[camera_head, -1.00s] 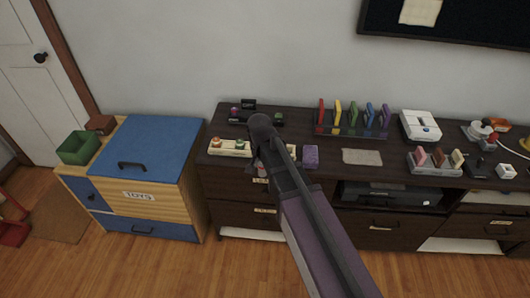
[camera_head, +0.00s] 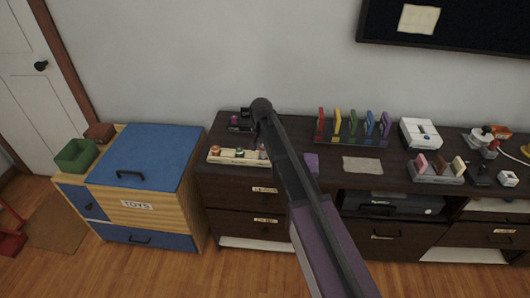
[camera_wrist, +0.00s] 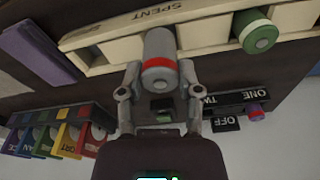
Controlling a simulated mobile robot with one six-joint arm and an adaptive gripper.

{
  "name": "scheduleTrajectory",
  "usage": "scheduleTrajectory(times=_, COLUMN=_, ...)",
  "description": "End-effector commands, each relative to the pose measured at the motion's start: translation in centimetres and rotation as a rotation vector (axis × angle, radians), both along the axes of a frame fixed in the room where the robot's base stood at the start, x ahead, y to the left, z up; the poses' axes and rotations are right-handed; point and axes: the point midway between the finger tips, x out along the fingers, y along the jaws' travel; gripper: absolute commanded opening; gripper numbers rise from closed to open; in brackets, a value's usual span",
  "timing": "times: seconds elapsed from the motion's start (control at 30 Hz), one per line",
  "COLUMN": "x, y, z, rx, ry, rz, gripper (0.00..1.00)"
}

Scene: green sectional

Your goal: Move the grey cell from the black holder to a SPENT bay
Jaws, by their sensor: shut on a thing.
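My gripper (camera_wrist: 158,78) is shut on the grey cell (camera_wrist: 157,50), which has a red band, in the wrist view. The cell overlaps the cream tray (camera_wrist: 105,42) marked SPENT; I cannot tell whether it is seated in a bay or just above it. A green cell (camera_wrist: 255,32) sits in the tray to the right. In the head view the tray (camera_head: 219,159) holds an orange-topped cell and a green one, and my arm hides most of my gripper. The black holder (camera_wrist: 180,107) shows behind my fingers with a purple cell (camera_wrist: 256,110) at one end.
A purple block (camera_head: 311,162) lies right of my arm. A rack of coloured upright pieces (camera_head: 352,127), a grey mat (camera_head: 362,164) and a white device (camera_head: 420,133) stand farther right. The blue-lidded toy chest (camera_head: 150,155) is left of the dark cabinet.

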Motion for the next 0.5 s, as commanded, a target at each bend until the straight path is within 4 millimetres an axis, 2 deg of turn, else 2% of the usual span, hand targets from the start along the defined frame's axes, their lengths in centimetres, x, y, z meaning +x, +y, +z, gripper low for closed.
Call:
scheduleTrajectory(times=0.03, x=0.69, y=0.07, z=-0.08, rx=0.000, ry=0.000, rz=0.000, gripper=0.00)
scheduleTrajectory(times=0.13, x=1.08, y=0.05, z=-0.10, rx=0.000, ry=0.000, rz=0.000, gripper=0.00)
scheduleTrajectory(times=0.5, x=1.05, y=0.07, z=-0.15, rx=0.000, ry=0.000, rz=0.000, gripper=0.00)
